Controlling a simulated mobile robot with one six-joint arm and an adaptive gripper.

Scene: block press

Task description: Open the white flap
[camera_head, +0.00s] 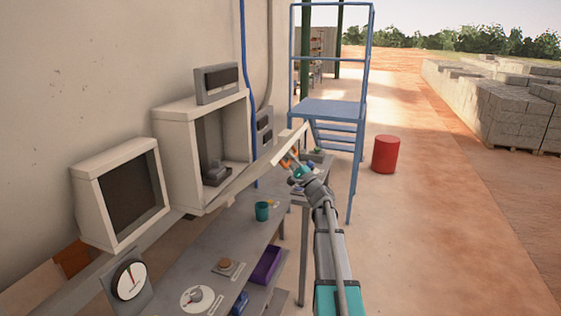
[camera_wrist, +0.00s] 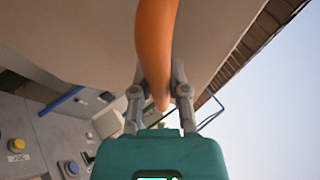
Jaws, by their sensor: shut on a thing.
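The white flap (camera_head: 250,172) stands out from the front of the white cabinet (camera_head: 172,128) and shows almost edge-on in the head view. The cabinet's front is open, and a dark grey device (camera_head: 215,173) shows inside. An orange handle (camera_wrist: 155,45) is on the flap; in the head view only a small part of it shows near the flap's outer end. My gripper (camera_head: 292,164) is at that end. In the wrist view my gripper (camera_wrist: 163,92) has its fingers on both sides of the orange handle, shut on it.
Below is a grey bench with a teal cup (camera_head: 262,211), a dial gauge (camera_head: 128,280), a round knob (camera_head: 195,297) and a purple bin (camera_head: 267,264). A blue stepped platform (camera_head: 332,108) and a red drum (camera_head: 386,154) stand beyond.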

